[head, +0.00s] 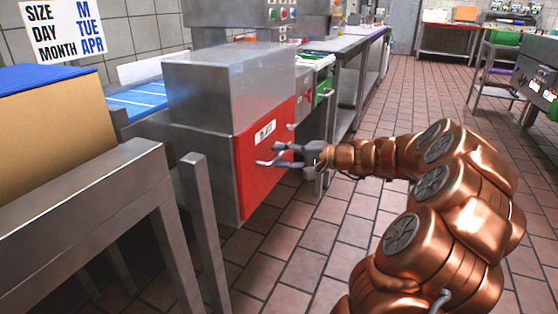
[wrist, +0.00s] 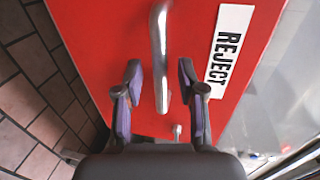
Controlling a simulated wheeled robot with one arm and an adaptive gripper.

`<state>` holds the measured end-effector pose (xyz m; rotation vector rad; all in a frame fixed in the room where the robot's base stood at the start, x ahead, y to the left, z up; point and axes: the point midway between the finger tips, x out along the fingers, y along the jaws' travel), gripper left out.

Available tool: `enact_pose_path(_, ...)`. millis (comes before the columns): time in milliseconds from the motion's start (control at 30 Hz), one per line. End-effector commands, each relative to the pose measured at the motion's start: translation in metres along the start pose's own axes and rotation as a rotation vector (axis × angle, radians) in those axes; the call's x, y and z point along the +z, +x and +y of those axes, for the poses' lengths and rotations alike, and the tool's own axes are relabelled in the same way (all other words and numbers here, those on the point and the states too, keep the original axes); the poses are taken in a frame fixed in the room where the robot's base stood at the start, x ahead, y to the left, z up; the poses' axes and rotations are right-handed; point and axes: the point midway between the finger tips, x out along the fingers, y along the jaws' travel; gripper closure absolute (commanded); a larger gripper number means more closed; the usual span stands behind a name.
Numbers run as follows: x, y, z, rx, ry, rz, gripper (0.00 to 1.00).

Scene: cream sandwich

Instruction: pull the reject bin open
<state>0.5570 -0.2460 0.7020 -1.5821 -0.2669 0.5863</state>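The reject bin has a red front (head: 252,180) set in a steel housing and appears closed, flush with it. It fills much of the wrist view (wrist: 100,30), with a white label reading REJECT (wrist: 229,45). A steel bar handle (wrist: 159,50) stands on the red front. My gripper (head: 266,155) is at the red front in the head view. In the wrist view my gripper (wrist: 160,78) is open, one finger on each side of the handle's near part, with gaps visible on both sides. Whether the fingertips reach to the handle's depth is hard to tell.
A steel frame (head: 110,190) with a cardboard box (head: 50,125) stands at left, its post (head: 205,230) near the bin. A blue conveyor (head: 138,98) lies behind. Tiled floor (head: 300,235) in front of the bin is clear beneath my arm.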

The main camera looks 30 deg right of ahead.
Motion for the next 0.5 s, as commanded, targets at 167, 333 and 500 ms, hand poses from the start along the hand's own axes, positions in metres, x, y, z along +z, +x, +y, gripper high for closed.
enact_pose_path(167, 0.0002, 0.0116, 0.0003, 0.000, 0.000, 0.000, 0.61)
enact_pose_path(333, 0.0000, 0.0130, -0.0005, -0.001, 0.001, 0.001, 0.61)
enact_pose_path(500, 0.0001, 0.0128, -0.0004, -0.001, 0.001, 0.000, 0.66)
